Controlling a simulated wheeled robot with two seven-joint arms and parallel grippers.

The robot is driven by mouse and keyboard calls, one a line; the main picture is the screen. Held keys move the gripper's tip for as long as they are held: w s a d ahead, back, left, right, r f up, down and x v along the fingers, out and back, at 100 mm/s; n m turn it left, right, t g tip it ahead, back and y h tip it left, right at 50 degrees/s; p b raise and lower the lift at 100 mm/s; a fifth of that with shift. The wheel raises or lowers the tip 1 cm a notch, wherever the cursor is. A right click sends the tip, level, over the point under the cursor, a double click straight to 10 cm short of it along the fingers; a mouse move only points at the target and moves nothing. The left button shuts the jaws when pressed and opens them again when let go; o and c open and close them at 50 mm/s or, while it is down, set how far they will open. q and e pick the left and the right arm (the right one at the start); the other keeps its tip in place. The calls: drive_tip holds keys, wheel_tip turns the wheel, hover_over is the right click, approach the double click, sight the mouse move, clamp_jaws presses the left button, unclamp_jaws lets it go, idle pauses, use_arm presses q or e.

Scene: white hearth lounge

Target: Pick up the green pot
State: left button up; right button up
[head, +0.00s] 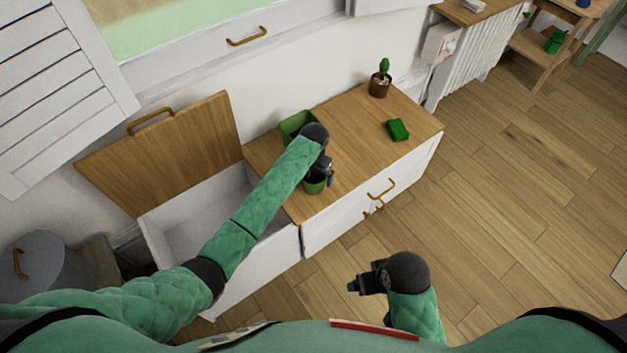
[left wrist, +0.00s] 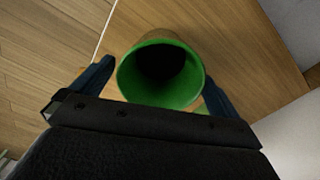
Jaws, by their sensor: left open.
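The green pot (head: 314,187) stands on the wooden cabinet top near its front left edge, partly hidden by my left gripper (head: 325,174). In the left wrist view the pot (left wrist: 186,92) shows its round, bright green rim and dark, empty-looking inside. My left gripper is open, with one dark finger on each side of the pot; whether either finger touches it I cannot tell. My right gripper (head: 358,284) is held low in front of the cabinet, away from the pot, and whether it is open is unclear.
On the cabinet top (head: 345,125) are a green box-like planter (head: 291,125), a small green block (head: 398,130) and a cactus in a brown pot (head: 380,84). Left of it is an open chest (head: 165,225) with its wooden lid (head: 165,150) raised. The floor at right is clear.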

sight(314, 180)
use_arm(q)
drive_tip(key=shift+f, duration=1.9)
use_arm(e)
drive_tip(key=shift+s+d+r, duration=0.25)
drive_tip(key=shift+d+r, duration=0.2)
drive_tip(key=shift+r, duration=0.05)
use_arm(q)
drive_tip(key=shift+c, duration=0.4)
drive_tip(key=c, duration=1)
wheel_tip(314, 180, up, 4)
drive_tip(key=shift+r, duration=0.15)
drive_tip(key=d+r+b, duration=0.1)
drive_tip(key=d+r, duration=0.1)
drive_tip(key=d, duration=0.1)
drive_tip(key=w+d+r, duration=0.1)
drive_tip(key=d+r, duration=0.1)
drive_tip(key=d, duration=0.2)
drive_tip(key=w+d+r+b, duration=0.1)
drive_tip(key=d+r, duration=0.1)
drive_tip(key=d, duration=0.2)
drive_tip(key=shift+w+d+r+b, duration=0.15)
drive_tip(key=shift+w+r+b, duration=0.05)
drive_tip(key=shift+r+b, duration=0.15)
use_arm(e)
drive_tip(key=w+a+f, duration=0.1)
drive_tip(key=a+f, duration=0.3)
drive_tip(key=shift+w+f+t+y, duration=0.3)
drive_tip(key=shift+w+f+y, duration=0.1)
